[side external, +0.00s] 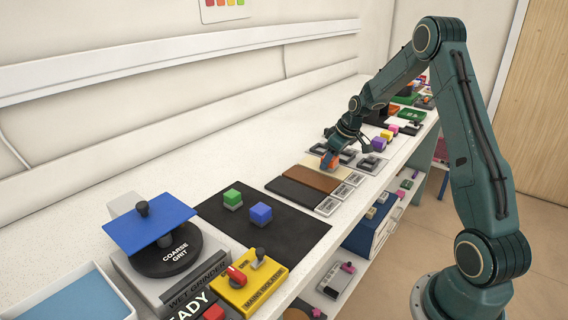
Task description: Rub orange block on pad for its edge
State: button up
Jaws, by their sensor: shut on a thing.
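My gripper (331,153) is shut on the orange block (328,162), which shows only in part between the fingers. The block is low over the row of flat pads, near the right end of the brown pad (310,178) and the cream pad (312,163). I cannot tell whether it touches a pad or which one lies directly under it. A dark pad (292,191) lies in front of the brown one. Small label plates (341,191) stand at the right ends of the pads.
A green block (232,197) and a blue block (260,213) sit on a black mat (290,232). A wet grinder (170,252) with a blue sheet (150,222) and a yellow switch box (248,285) stand nearer. A purple block (379,144) and other items lie farther back. The bench is clear along the wall.

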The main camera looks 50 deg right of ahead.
aim_at(316, 163)
jog(key=shift+w+f, duration=0.1)
jog(key=shift+w, duration=0.7)
jog(key=shift+w, duration=0.15)
jog(key=shift+w, duration=0.95)
jog(key=shift+w, duration=0.1)
jog(key=shift+w, duration=1.05)
jog(key=shift+s, duration=0.1)
jog(key=shift+s, duration=1.1)
jog(key=shift+s, duration=1.1)
